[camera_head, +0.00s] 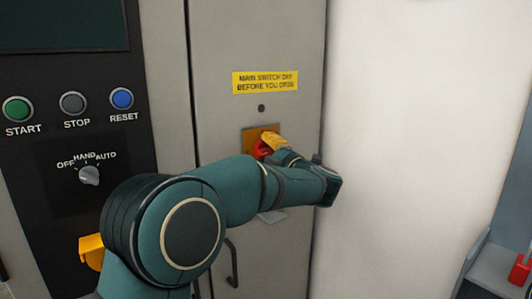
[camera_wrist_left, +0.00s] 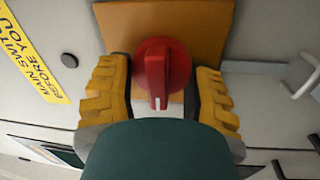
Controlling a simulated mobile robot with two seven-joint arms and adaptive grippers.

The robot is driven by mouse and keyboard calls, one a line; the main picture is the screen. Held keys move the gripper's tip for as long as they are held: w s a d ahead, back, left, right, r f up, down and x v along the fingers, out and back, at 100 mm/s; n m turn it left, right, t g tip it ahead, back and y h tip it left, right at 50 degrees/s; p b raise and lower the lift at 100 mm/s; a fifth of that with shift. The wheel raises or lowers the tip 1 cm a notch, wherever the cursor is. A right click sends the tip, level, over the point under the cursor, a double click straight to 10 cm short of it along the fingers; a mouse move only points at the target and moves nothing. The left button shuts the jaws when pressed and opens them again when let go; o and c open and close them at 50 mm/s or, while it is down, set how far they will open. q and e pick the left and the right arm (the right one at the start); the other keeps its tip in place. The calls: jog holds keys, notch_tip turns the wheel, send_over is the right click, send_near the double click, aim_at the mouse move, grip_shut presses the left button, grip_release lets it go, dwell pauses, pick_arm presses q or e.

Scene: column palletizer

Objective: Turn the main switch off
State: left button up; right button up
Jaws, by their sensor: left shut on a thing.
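The main switch is a red rotary knob (camera_wrist_left: 164,72) on an orange-yellow plate (camera_wrist_left: 215,25). In the wrist view its raised grip bar stands upright in the picture, with a white mark at the lower end. My left gripper (camera_wrist_left: 163,95) has one ridged yellow finger on each side of the knob and is shut on it. In the head view the red knob (camera_head: 262,149) shows only in part, behind the yellow finger of my left gripper (camera_head: 273,144). The plate (camera_head: 250,137) is on the grey cabinet door. My right gripper is in neither view.
A yellow label (camera_head: 265,82) is above the switch. To the left, a black panel holds the START (camera_head: 17,109), STOP (camera_head: 73,103) and RESET (camera_head: 122,98) buttons and a selector knob (camera_head: 89,175). A door handle (camera_head: 232,263) is below my arm.

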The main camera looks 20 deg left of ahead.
pick_arm(q)
jog(key=shift+a, duration=0.1)
jog(key=o, duration=1.3)
jog(key=v, duration=1.2)
jog(key=shift+w, duration=0.1)
